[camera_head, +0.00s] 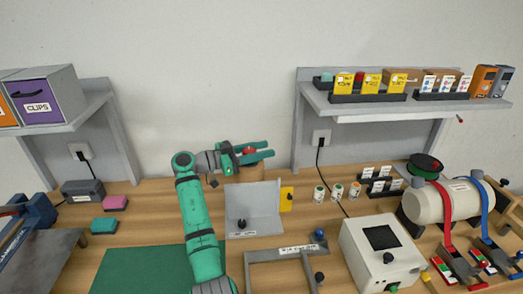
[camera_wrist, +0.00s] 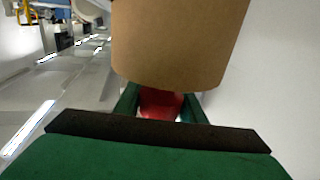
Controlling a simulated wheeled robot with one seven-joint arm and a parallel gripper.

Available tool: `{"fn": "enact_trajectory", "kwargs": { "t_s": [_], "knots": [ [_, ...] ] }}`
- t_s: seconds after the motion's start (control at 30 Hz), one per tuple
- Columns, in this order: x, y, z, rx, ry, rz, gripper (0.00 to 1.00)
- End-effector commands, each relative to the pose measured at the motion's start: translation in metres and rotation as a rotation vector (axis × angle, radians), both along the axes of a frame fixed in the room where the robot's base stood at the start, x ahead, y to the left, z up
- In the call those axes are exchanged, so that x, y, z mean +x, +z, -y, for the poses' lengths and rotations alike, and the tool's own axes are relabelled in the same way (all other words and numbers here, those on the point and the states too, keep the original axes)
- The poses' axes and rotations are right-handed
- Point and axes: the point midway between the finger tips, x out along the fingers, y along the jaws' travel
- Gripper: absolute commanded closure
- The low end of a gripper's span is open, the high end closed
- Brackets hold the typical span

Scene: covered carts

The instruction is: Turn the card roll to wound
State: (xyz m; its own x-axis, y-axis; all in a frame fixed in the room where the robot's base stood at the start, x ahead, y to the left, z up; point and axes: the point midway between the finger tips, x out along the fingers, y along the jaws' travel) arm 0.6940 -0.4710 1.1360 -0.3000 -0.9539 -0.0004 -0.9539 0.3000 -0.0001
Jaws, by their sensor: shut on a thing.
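The card roll (camera_wrist: 180,45) is a plain brown cylinder that fills the upper middle of the wrist view. A red piece (camera_wrist: 160,103) lies below its lower edge, between my green fingers. My gripper (camera_head: 262,152) is shut on this red piece, which also shows between the fingers in the head view (camera_head: 250,151).
A grey angled stand (camera_head: 262,205) with a yellow tab (camera_head: 287,199) is just below my gripper. Small jars (camera_head: 337,191) and a white box (camera_head: 382,255) stand to the right. A shelf (camera_head: 400,104) is at upper right.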

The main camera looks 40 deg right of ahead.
Motion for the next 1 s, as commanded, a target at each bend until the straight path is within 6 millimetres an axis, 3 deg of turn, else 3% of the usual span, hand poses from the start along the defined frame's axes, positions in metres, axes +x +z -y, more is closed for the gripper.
{"fn": "enact_trajectory", "kwargs": {
  "t_s": [0.17,0.2,0.27,0.3,0.67,1.0],
  "knots": [
    [0.001,0.0,-0.001,-0.001,0.002,0.0,0.86],
    [0.001,0.0,-0.001,-0.001,0.002,0.0,0.61],
    [0.001,0.0,-0.001,-0.001,0.002,0.0,0.47],
    [0.001,0.0,-0.001,-0.001,0.002,0.0,0.45],
    [0.002,0.0,-0.005,-0.001,0.003,0.0,0.45],
    [0.02,0.0,-0.059,-0.001,0.006,0.0,0.45]
  ]
}}
